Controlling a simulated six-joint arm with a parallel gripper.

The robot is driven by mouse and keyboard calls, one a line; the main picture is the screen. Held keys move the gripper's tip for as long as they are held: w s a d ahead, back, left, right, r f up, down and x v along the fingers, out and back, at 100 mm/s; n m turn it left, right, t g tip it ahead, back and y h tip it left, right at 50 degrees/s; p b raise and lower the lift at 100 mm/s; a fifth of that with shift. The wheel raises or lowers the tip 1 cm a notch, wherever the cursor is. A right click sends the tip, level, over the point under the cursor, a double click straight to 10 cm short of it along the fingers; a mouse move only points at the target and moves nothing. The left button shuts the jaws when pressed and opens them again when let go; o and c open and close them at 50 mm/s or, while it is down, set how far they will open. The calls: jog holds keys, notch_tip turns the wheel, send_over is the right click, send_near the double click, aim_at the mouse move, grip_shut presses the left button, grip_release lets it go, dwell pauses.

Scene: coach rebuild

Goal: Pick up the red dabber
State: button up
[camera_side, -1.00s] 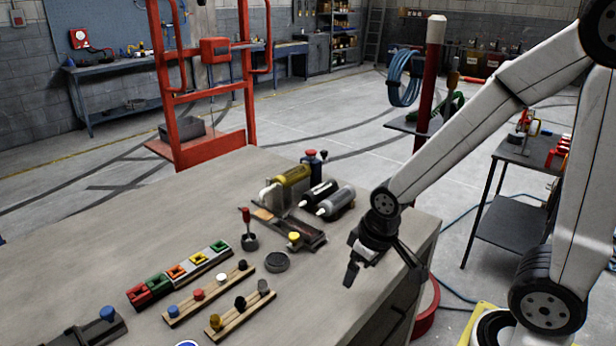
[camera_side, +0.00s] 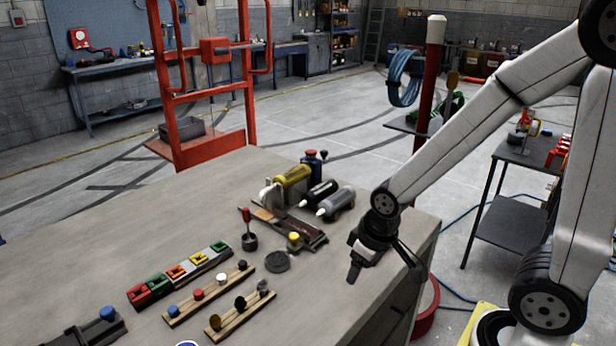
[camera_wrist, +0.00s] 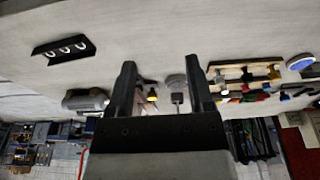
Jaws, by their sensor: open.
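A red-handled tool (camera_side: 246,217) also stands upright in a small dark round base, farther back; I cannot tell for sure which is meant. My gripper (camera_side: 355,271) hangs over the right side of the bench, well right of both and apart from them. In the wrist view my gripper (camera_wrist: 161,63) has its two fingers spread with nothing held between them. The racks show small at the right there, and the dabber's colour is hard to make out.
A second wooden rack (camera_side: 238,317) with several dabbers lies in front. Coloured blocks (camera_side: 178,274) stand in a row behind. The left rear bench top is clear.

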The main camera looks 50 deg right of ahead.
jog(key=n+g, duration=0.2)
jog(key=n, duration=1.6)
send_near(245, 209)
jog(key=f, duration=0.5)
jog(key=shift+s+d+f, duration=0.2)
jog(key=shift+f, duration=0.2)
jog(key=shift+w+a+n+g, duration=0.1)
jog(key=shift+w+n+g, duration=0.2)
jog(key=shift+w+n, duration=0.5)
jog(key=shift+s, duration=0.15)
jog(key=shift+f, duration=0.1)
jog(key=shift+f, duration=1.2)
jog(key=shift+f, duration=0.1)
